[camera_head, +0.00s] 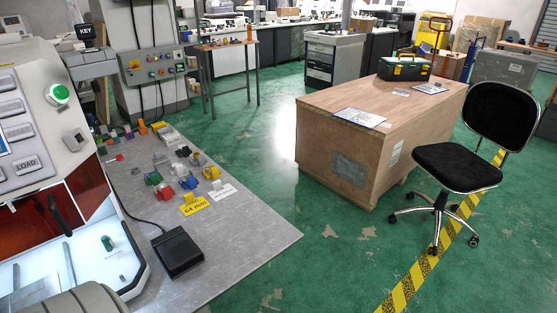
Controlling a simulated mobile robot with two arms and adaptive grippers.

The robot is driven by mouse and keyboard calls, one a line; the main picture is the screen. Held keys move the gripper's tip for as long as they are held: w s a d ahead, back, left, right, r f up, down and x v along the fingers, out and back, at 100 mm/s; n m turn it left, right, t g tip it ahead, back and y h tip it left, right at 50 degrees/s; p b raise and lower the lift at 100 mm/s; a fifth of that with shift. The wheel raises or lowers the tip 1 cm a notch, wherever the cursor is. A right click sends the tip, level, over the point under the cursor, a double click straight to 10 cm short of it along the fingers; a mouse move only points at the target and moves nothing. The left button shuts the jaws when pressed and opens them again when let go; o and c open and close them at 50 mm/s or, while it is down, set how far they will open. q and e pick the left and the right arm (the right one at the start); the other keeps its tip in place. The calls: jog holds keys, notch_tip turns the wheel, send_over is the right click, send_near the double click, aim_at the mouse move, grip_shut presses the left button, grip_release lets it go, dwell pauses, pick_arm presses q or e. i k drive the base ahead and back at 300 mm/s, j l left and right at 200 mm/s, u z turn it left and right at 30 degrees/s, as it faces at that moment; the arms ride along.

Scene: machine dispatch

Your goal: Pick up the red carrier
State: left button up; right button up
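A small red piece (166,194), which looks like the red carrier, sits on the grey table (245,240) among several other small coloured parts. Neither of my grippers shows in this view.
A white machine (30,130) with a green button stands left of the table. A black pedal box (177,252) is on the table's front part. A wooden crate (330,165) and black chair (470,165) stand to the right. Green floor between table and crate is clear.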

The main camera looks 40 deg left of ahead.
aim_at(165, 193)
jog(key=i+l, duration=0.1)
jog(key=i, duration=0.3)
jog(key=i+l, duration=0.15)
jog(key=i, duration=0.3)
jog(key=i+l, duration=0.1)
jog(key=i, duration=0.3)
jog(key=i+u, duration=0.2)
jog(key=u, duration=0.3)
jog(key=i+l+u, duration=0.15)
jog(key=u, duration=0.3)
jog(key=i+l+u, duration=0.15)
jog(key=u, duration=0.35)
jog(key=i+l+u, duration=0.2)
jog(key=u, duration=0.25)
